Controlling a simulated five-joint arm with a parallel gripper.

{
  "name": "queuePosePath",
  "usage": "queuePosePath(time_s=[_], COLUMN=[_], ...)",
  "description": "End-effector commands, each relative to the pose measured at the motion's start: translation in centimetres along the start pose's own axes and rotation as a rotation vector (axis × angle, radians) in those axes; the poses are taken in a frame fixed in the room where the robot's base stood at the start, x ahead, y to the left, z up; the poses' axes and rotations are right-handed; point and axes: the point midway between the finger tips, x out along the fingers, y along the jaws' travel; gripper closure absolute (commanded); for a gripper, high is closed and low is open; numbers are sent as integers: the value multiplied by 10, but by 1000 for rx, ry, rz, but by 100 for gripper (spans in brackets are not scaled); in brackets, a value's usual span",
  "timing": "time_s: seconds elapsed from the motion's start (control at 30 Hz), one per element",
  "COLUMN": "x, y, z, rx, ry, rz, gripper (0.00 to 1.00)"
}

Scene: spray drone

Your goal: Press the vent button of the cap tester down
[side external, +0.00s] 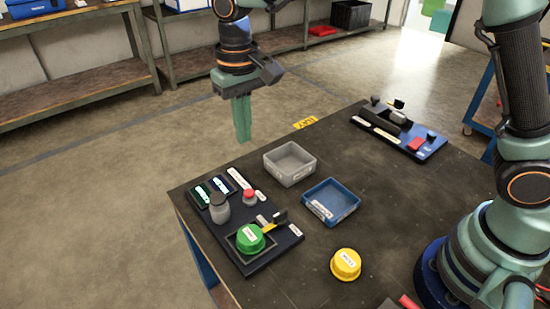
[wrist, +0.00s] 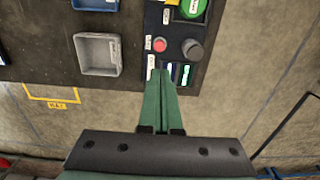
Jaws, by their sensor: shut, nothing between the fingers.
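The cap tester is a dark board (side external: 275,253) at the left corner of the table. It carries a small red button (side external: 248,194) on a pale base, which also shows in the wrist view (wrist: 159,44). Its label is too small to read. Beside the button stands a grey knob-like cylinder (side external: 220,210), seen in the wrist view too (wrist: 194,50). A green cap (side external: 250,238) sits in a square holder on the board. My gripper (side external: 243,138) is shut and empty, well above the table's far edge. In the wrist view its fingertips (wrist: 161,74) appear just short of the button, over the lit displays.
A grey bin (side external: 289,178) and a blue bin (side external: 345,193) stand right of the board. A yellow cap (side external: 345,264) lies nearer the front. Another board with small parts (side external: 425,149) is at the far right. The air around my gripper is clear.

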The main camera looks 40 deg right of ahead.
Motion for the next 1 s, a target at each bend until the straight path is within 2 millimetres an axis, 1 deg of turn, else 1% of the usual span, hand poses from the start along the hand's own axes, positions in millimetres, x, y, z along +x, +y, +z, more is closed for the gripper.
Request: queuePosePath(time_s=[0.27, 0.37, 0.43, 0.57, 0.8, 1.0], x=[0, 5, 12, 33, 81, 116], y=[0, 0, 0, 1, 1, 1], z=[0, 0, 0, 1, 1, 1], rx=[0, -1, -1, -1, -1, -1], ry=[1, 0, -2, -3, -3, -2], rz=[0, 0, 1, 1, 2, 1], gripper=[100, 100, 100, 100, 100, 100])
